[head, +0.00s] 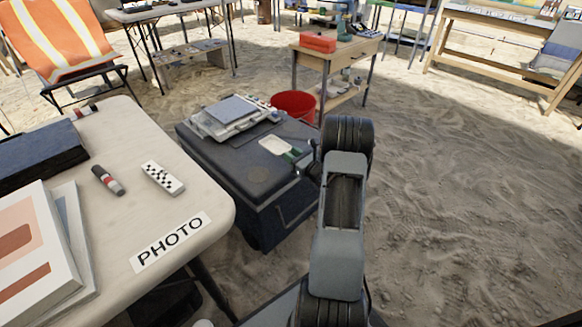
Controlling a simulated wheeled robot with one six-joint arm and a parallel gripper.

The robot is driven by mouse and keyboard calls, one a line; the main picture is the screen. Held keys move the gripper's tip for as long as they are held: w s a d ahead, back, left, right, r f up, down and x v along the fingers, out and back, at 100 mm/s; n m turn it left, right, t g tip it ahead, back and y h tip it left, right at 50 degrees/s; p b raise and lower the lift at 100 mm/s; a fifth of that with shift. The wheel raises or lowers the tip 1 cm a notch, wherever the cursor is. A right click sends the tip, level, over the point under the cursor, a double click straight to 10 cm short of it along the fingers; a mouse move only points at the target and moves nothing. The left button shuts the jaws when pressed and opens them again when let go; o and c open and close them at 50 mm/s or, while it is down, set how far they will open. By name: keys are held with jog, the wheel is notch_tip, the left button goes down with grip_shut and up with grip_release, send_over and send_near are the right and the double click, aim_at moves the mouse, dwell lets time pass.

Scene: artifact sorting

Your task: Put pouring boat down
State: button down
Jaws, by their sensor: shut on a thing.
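My gripper (301,165) is partly hidden behind my own arm, at the right edge of the black case. It is shut on the pouring boat (275,146), a small, pale, shallow piece that shows left of the gripper with green parts beside it. The boat is over the top of the black case (215,160). I cannot tell whether it touches the lid or hangs just above it.
A flat grey-and-white device (232,115) lies on the back of the case. A table with a PHOTO label (172,241), a checkered scale bar (163,177) and a dark marker-like stick (108,181) is at left. A red bucket (294,103) stands behind the case. Sand on the right is clear.

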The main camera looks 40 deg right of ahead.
jog(key=shift+w+d+f+b, duration=0.2)
jog(key=shift+w+f, duration=0.1)
jog(key=shift+f, duration=0.1)
jog(key=shift+w+d+f+b, duration=0.15)
jog(key=shift+w+f, duration=0.1)
jog(key=shift+f, duration=0.15)
jog(key=shift+w+f+b, duration=0.2)
jog(key=shift+f+b, duration=0.85)
jog(key=shift+f, duration=0.6)
jog(key=shift+f, duration=0.2)
jog(key=c, duration=0.8)
grip_release()
jog(key=shift+r, duration=0.1)
